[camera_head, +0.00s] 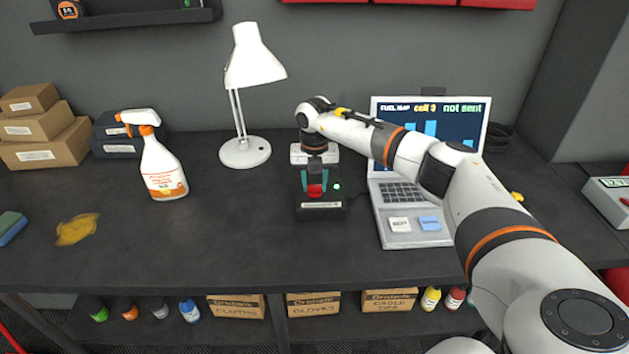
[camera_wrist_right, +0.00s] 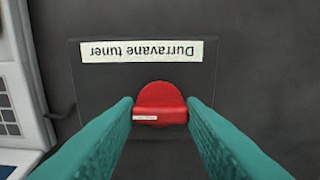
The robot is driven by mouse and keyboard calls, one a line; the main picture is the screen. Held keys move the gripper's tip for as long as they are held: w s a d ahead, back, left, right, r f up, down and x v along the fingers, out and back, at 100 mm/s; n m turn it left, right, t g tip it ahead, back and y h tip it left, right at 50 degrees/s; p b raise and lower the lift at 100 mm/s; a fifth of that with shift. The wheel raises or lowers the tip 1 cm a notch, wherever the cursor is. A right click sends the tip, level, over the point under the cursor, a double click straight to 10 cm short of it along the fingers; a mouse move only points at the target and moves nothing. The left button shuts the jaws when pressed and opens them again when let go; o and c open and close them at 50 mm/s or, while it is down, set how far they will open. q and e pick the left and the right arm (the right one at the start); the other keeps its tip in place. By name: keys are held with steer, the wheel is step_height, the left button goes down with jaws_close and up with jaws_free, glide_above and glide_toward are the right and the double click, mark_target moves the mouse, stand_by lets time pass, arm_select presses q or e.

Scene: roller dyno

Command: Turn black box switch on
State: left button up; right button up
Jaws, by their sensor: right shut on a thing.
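The black box (camera_head: 303,212) stands on the dark workbench between the lamp and the laptop, with a small green light lit on its right side. In the right wrist view its label reads "Durravane tuner", upside down. The red switch knob (camera_head: 316,191) is on top of the box; in the wrist view the knob (camera_wrist_right: 160,96) has its grip bar lying crosswise. My right gripper (camera_head: 315,185) points down over the box, its teal fingers shut on the two ends of the knob's bar. My left gripper is not in view.
The laptop (camera_head: 402,229) stands close right of the box, under my right arm; its screen reads "not sent". A white lamp (camera_head: 245,152) and a spray bottle (camera_head: 160,170) stand to the left. The bench before the box is clear.

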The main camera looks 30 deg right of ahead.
mark_target(314, 185)
steer(key=shift+r, duration=0.1)
stand_by(0.3)
steer(key=o, duration=1)
steer(key=shift+r+b, duration=1.7)
steer(key=shift+r, duration=4.3)
steer(key=shift+f, duration=0.15)
